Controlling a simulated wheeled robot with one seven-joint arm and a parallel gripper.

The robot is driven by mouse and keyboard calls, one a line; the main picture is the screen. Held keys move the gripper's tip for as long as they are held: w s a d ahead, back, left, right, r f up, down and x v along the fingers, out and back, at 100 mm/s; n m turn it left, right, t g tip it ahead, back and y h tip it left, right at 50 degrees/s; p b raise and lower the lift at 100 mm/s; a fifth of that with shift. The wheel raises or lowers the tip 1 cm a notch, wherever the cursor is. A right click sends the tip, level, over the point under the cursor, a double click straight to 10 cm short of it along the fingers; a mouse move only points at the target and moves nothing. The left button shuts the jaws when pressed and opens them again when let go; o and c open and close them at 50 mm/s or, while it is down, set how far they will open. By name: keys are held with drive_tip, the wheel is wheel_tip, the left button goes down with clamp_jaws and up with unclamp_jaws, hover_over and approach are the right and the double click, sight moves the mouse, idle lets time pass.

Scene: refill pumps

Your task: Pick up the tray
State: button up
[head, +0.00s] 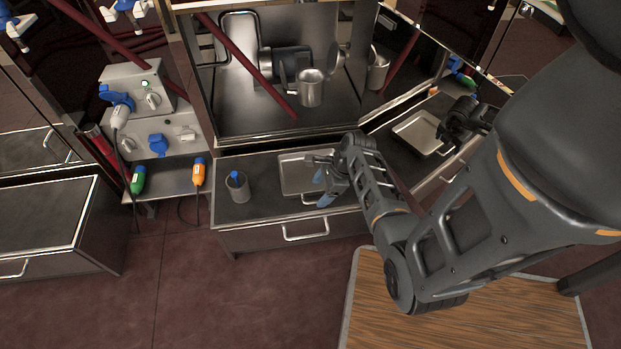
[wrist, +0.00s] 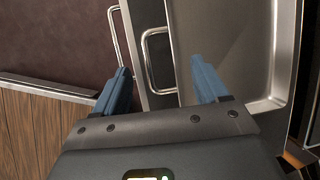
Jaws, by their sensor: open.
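The tray (head: 293,178) is a shallow grey metal rectangle lying flat on the dark counter top. In the wrist view the tray (wrist: 232,45) fills the right side, with a looped metal handle (wrist: 147,60) on its near edge. My gripper (head: 322,188) is open and empty at the tray's front edge. In the wrist view its blue fingers (wrist: 162,75) straddle the handle side: the right finger overlaps the tray, the left is outside the handle. I cannot tell whether either finger touches the tray. My arm hides the tray's right part in the head view.
The counter drawer has a bar handle (head: 305,230), also showing in the wrist view (wrist: 119,45). A grey cup (head: 237,187) with a blue item stands left of the tray. A metal mug (head: 310,88) is in the recess behind. A wood-topped surface (head: 440,315) is at front right.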

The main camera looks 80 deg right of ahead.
sight(317, 195)
drive_tip(key=b+x, duration=0.1)
drive_tip(key=x, duration=0.2)
drive_tip(key=shift+f, duration=0.3)
drive_tip(key=shift+c, duration=0.4)
clamp_jaws()
